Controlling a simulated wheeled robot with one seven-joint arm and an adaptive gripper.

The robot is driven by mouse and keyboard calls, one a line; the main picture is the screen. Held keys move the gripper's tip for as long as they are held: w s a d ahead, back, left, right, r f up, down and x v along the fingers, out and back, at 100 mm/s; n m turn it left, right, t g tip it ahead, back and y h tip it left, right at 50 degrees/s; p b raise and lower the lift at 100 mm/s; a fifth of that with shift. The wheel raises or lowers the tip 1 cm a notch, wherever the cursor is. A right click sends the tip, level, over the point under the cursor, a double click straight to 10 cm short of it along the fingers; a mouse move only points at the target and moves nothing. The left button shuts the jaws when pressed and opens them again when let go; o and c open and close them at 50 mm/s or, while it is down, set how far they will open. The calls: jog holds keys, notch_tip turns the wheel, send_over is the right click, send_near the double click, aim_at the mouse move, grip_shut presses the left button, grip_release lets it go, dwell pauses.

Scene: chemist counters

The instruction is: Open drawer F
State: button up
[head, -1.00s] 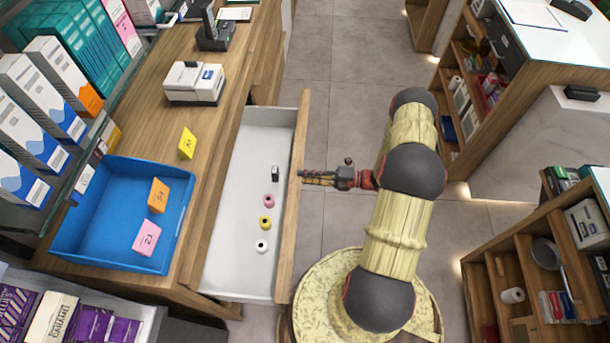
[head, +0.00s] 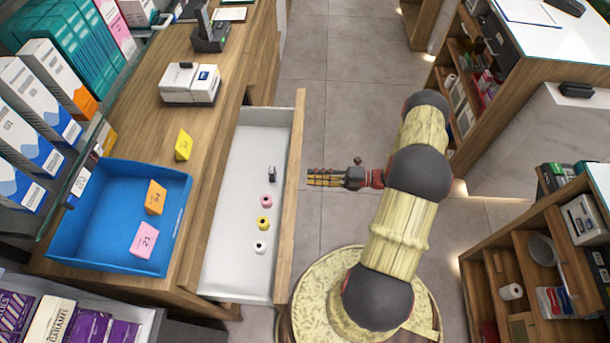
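A wide drawer (head: 228,215) with a white inside and a wooden front (head: 290,200) stands pulled out from the wooden counter at the left. I cannot read a letter on it. A small gap shows between the fingertips and the front. The fingers are small in view, and I cannot tell whether they are open or shut.
A blue tray (head: 88,258) with numbered cards stands on the counter (head: 190,122), near a white device (head: 190,85). Grey floor (head: 345,90) is clear behind my arm. Wooden shelf units (head: 515,265) stand at the right.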

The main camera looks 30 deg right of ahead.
jog(key=v, duration=0.7)
jog(key=shift+s, duration=0.1)
dwell(0.4)
